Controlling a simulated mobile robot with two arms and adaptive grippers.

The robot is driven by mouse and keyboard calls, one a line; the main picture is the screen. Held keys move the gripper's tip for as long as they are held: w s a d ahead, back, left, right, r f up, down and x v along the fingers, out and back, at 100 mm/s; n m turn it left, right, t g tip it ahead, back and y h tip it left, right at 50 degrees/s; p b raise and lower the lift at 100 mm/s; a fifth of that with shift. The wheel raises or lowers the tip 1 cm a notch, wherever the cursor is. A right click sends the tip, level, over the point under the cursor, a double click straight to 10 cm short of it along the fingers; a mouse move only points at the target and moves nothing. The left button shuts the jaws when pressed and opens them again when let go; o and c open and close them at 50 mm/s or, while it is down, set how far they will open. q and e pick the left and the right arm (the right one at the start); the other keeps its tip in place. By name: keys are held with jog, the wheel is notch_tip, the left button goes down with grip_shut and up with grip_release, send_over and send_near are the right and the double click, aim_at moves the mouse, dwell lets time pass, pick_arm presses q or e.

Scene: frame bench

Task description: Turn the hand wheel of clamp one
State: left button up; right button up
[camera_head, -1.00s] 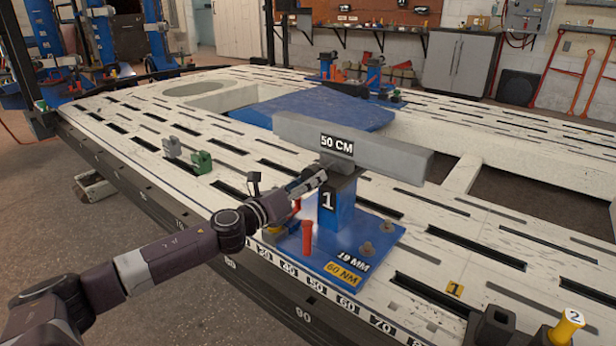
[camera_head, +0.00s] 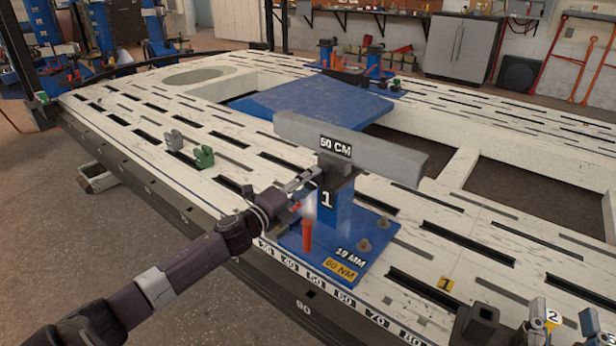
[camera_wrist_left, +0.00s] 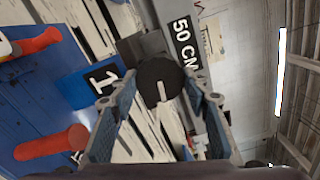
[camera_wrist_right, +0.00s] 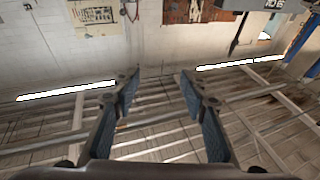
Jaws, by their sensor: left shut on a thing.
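Clamp one (camera_head: 334,208) is a blue post marked 1 on a blue base plate, at the bench's near edge, with a grey beam (camera_head: 380,155) labelled 50 CM across its top. Its hand wheel (camera_wrist_left: 160,82) shows in the left wrist view as a dark round disc with a white mark. My left gripper (camera_head: 314,176) reaches the clamp's left side, its fingers shut on the wheel's two sides. In the head view the wheel is mostly hidden. My right gripper (camera_wrist_right: 155,82) is open and empty in its wrist view; its fingertips (camera_head: 562,312) show at the head view's lower right.
A red-orange handle (camera_head: 307,235) stands upright on the base plate, close below my left gripper. A yellow marker with a 2 (camera_head: 552,318) is by my right fingertips. A black square socket (camera_head: 475,325) stands near it. Green and grey blocks (camera_head: 203,156) sit left on the slotted bench.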

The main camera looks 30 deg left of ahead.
notch_tip(320, 180, down, 16)
jog(key=s+d+g+h+p, duration=0.3)
jog(key=g, duration=0.5)
jog(key=s+d+f+g+h+p, duration=0.1)
jog(key=s+d+f+g+p, duration=0.3)
jog(key=s, duration=0.4)
jog(key=s+d+f+g+h+p, duration=0.1)
jog(key=s+f+g, duration=0.2)
jog(key=s+g, duration=0.35)
pick_arm(q)
jog(key=shift+a+r+n+p, duration=0.1)
jog(key=shift+n+p, duration=2.75)
jog(key=shift+n, duration=7.05)
pick_arm(e)
notch_tip(320, 180, down, 21)
jog(key=s, duration=0.2)
jog(key=shift+s+r+m, duration=0.2)
jog(key=shift+s+m, duration=0.1)
jog(key=shift+s, duration=0.1)
